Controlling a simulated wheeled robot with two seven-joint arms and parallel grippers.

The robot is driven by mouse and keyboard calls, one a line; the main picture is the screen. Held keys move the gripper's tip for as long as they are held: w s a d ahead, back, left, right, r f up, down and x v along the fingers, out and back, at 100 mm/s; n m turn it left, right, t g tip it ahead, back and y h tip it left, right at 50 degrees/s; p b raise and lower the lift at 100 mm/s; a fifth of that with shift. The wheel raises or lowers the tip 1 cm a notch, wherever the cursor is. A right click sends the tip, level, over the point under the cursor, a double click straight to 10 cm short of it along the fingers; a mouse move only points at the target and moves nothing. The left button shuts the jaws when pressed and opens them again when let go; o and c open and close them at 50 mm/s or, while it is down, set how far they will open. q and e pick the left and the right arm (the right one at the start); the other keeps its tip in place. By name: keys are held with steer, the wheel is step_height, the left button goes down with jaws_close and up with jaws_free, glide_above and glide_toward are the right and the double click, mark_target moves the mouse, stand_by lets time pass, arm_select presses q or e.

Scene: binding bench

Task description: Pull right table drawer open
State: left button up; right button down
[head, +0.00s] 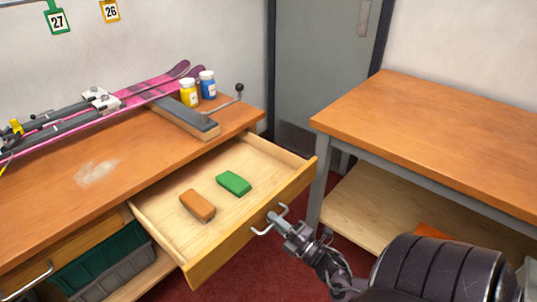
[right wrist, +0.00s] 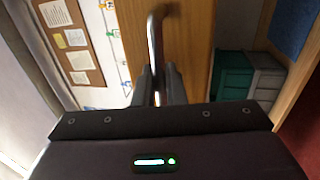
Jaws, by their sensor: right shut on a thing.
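The right table drawer (head: 165,217) is pulled well out from the wooden bench (head: 60,210) in the head view. An orange-brown block (head: 197,205) and a green block (head: 233,183) lie inside it. My right gripper (head: 277,222) is shut on the metal handle (head: 262,231) on the drawer's front. In the right wrist view the handle (right wrist: 155,35) runs up from between the two fingers (right wrist: 158,88), against the wooden drawer front (right wrist: 188,45). My left gripper is not in view.
Skis (head: 150,88), a yellow bottle (head: 189,93), a blue bottle (head: 207,85) and a dark bar (head: 180,118) are on the bench. Another table (head: 430,125) with a lower shelf stands at right. Green and grey bins (head: 105,262) sit under the bench. Red floor (head: 262,272) shows between the tables.

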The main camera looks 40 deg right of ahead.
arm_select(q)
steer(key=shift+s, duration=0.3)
arm_select(e)
steer(key=shift+s, duration=0.3)
steer(key=c, duration=1.7)
jaws_free()
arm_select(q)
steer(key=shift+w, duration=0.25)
arm_select(e)
steer(key=v, duration=0.7)
steer(key=shift+s+f, duration=0.1)
steer(key=shift+s, duration=0.3)
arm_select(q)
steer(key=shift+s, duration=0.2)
